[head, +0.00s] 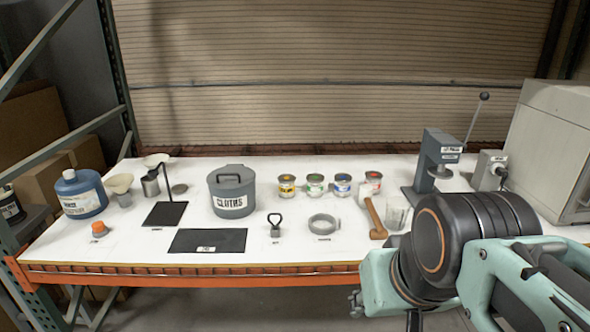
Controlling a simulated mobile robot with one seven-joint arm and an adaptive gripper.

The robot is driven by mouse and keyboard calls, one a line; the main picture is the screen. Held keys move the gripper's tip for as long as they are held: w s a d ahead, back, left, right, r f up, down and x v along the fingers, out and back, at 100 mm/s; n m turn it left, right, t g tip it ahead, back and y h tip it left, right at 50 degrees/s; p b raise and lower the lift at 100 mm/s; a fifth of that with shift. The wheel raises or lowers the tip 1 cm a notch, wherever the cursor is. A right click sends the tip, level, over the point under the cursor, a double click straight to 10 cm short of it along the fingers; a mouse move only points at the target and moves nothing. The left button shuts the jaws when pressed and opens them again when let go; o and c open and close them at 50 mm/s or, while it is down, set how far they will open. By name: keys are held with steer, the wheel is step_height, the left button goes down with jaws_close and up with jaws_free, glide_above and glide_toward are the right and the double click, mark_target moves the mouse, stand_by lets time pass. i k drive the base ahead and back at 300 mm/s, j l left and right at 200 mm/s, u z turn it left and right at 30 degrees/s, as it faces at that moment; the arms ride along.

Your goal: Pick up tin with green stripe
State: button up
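The tin with the green stripe (315,186) stands upright on the white tabletop, toward the back and near the middle. It is second from the left in a row of small metal tins. A yellow-striped tin (287,187) stands close on its left and a blue-striped tin (342,186) close on its right. Nothing covers the green-striped tin from this view. My arm reaches in from the lower right, in front of the table and well apart from the tins. I cannot make out my gripper's fingers in the head view.
A red-labelled tin (373,181) ends the row. A grey cloths bin (231,192) stands left of the tins. A grey ring (323,224), a small black-handled weight (275,225) and a wooden-handled mallet (376,219) lie in front. A press (436,160) stands right.

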mark_target(315, 190)
steer(key=i+j, duration=0.2)
steer(key=i, duration=0.3)
steer(key=i+j, duration=0.15)
steer(key=i, duration=0.4)
